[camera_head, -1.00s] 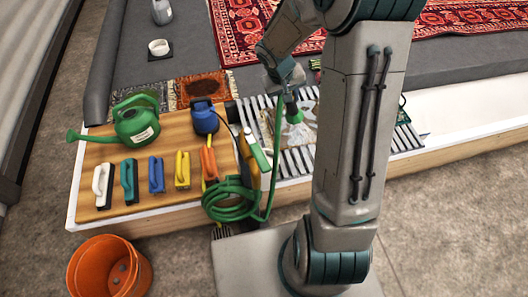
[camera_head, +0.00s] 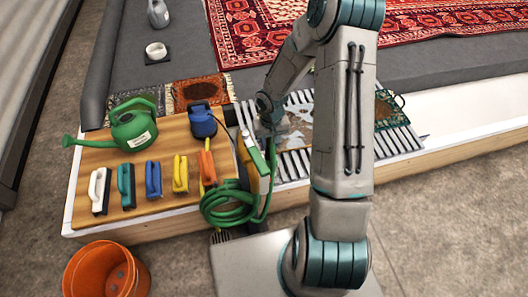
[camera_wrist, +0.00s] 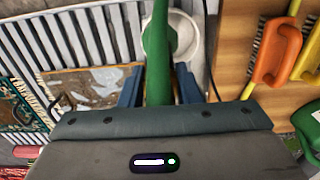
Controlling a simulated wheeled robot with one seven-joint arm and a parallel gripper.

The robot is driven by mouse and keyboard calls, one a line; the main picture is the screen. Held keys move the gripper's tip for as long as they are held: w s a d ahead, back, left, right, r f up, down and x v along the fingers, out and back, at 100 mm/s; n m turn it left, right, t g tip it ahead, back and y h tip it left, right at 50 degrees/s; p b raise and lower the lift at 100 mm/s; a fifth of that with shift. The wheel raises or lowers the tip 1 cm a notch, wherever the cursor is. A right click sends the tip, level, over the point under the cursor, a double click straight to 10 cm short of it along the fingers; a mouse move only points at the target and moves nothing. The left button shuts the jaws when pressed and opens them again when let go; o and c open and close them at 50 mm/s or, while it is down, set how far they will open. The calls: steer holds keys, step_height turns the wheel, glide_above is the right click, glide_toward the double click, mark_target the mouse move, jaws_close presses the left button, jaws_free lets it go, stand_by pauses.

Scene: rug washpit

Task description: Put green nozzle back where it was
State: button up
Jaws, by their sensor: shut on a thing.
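My gripper (camera_wrist: 160,88) is shut on the green nozzle (camera_wrist: 160,55), whose green body runs between the two blue fingers in the wrist view. A round white cup-like thing (camera_wrist: 193,38) lies behind the nozzle; I cannot tell whether they touch. In the head view my gripper (camera_head: 268,122) is low over the left end of the striped slatted grate (camera_head: 295,168), beside the wooden board. The nozzle is mostly hidden there. The green hose (camera_head: 230,205) rises from its coil at the board's front right corner towards my gripper.
A green-and-white bottle (camera_head: 254,155) stands close to my gripper. An orange bucket (camera_head: 100,272) is on the floor. Rugs lie behind.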

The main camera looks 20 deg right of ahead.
mark_target(267, 156)
steer(key=shift+w+a+f, duration=0.3)
steer(key=shift+a+f, duration=0.1)
steer(key=shift+a, duration=0.1)
steer(key=shift+w+a+f, duration=0.25)
steer(key=shift+a+f, duration=0.15)
steer(key=shift+a, duration=0.05)
steer(key=shift+f+b, duration=0.75)
steer(key=shift+f, duration=1.1)
steer(key=shift+f, duration=0.2)
steer(key=o, duration=1)
steer(key=shift+r, duration=0.1)
steer(key=shift+r, duration=0.1)
